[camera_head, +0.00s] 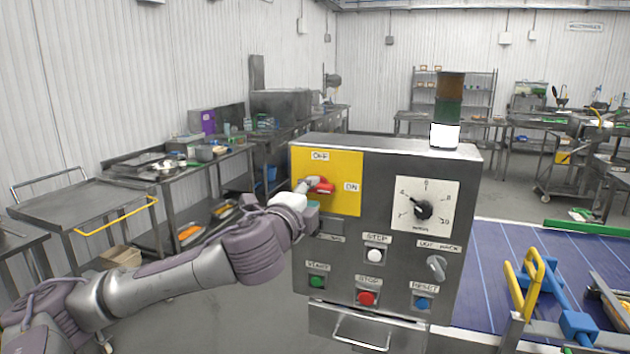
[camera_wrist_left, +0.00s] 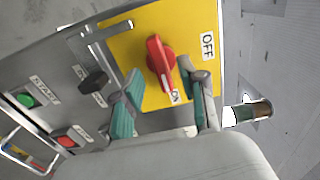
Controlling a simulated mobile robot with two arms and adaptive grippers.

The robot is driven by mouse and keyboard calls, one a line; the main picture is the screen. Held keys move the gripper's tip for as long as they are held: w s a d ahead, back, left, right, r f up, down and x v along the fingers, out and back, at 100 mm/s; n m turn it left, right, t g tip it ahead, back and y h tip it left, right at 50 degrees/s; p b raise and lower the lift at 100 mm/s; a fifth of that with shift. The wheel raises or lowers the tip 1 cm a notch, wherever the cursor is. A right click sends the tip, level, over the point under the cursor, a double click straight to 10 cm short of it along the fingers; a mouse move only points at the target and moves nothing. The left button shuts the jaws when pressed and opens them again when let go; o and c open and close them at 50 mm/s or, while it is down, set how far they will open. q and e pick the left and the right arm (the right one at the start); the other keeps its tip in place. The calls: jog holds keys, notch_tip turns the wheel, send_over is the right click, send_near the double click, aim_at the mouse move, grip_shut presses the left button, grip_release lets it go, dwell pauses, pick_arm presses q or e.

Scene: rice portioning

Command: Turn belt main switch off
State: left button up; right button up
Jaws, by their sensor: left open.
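The belt main switch is a red rotary knob (camera_head: 322,186) on a yellow plate (camera_head: 338,170) at the upper left of the control box. My left gripper (camera_head: 310,198) is at the plate, open. In the wrist view its teal-padded fingers (camera_wrist_left: 160,72) stand on either side of the knob's handle; I cannot tell if they touch it. My right gripper is not in view.
The steel control box (camera_head: 375,250) also carries a dial (camera_head: 423,209), a green start button (camera_head: 317,281), a red stop button (camera_head: 367,298) and a blue reset button (camera_head: 423,303). A stack light (camera_head: 446,110) stands on top, its white section bright. A blue belt (camera_head: 500,260) lies right.

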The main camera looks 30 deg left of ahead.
aim_at(317, 188)
pick_arm(q)
jog(key=shift+p+x, duration=0.3)
jog(key=shift+x, duration=1.05)
jog(key=shift+c, duration=0.4)
grip_shut()
